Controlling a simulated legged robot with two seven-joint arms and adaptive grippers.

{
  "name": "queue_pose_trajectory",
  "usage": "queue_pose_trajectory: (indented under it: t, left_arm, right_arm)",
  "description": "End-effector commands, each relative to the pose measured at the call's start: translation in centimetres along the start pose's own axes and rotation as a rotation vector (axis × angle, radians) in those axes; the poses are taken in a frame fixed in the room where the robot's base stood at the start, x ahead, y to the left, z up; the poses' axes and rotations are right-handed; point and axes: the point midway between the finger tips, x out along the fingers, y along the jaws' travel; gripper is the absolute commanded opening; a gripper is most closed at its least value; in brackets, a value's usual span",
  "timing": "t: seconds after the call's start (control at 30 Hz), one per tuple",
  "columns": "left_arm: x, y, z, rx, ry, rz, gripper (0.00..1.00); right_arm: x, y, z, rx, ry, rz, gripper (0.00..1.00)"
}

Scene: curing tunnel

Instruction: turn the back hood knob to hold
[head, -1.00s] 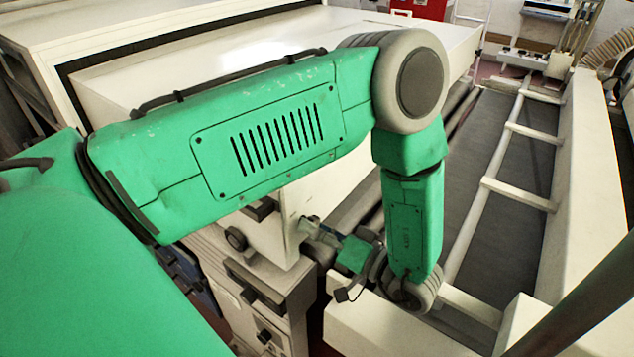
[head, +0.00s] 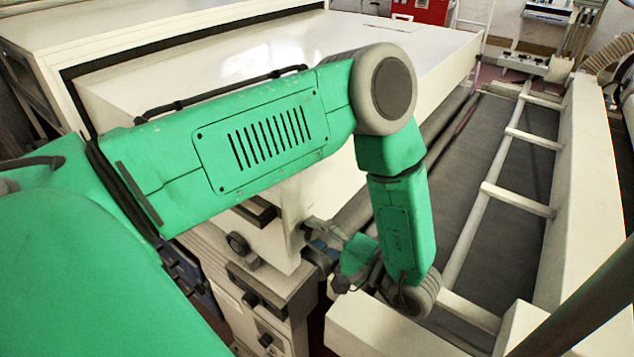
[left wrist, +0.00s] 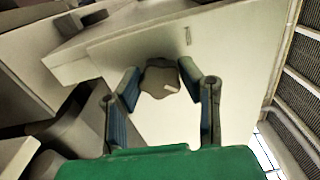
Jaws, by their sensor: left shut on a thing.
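The grey lobed knob (left wrist: 160,80) sits on the pale hood panel (left wrist: 245,60), between the two fingers of my left gripper (left wrist: 162,78) in the left wrist view. The fingers are shut on the knob from both sides. A small pale pointer mark shows on the knob's lower right part. A short raised mark (left wrist: 187,35) is on the panel above the knob. In the head view my left gripper (head: 318,238) is at the hood's end face (head: 291,222), and its fingers mostly hide the knob. My right gripper is not in view.
A cabinet (head: 298,312) with black handles stands below. The conveyor (head: 510,150) with its pale rails runs to the right. My left arm covers much of the hood.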

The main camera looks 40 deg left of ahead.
Motion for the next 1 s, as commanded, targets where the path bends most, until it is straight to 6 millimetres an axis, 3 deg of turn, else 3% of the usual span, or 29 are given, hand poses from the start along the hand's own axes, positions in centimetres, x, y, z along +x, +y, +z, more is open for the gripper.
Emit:
queue_pose_trajectory:
  t: [0.3,0.8,0.83,0.87,1.0]
  left_arm:
    - [0.05,-0.07,-0.25,0.094,0.003,0.000,0.04]
    - [0.01,-0.01,-0.22,0.109,0.004,0.001,0.04]
    - [0.01,-0.01,-0.21,0.109,0.004,0.001,0.43]
    - [0.01,-0.01,-0.20,0.109,0.003,0.001,0.53]
    - [-0.02,-0.01,-0.08,0.110,0.002,0.001,0.53]
  right_arm:
    - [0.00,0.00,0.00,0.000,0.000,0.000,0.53]
    - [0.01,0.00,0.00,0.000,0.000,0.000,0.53]
    - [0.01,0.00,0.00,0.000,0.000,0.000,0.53]
    - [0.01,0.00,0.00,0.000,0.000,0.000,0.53]
    - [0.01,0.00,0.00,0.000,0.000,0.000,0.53]
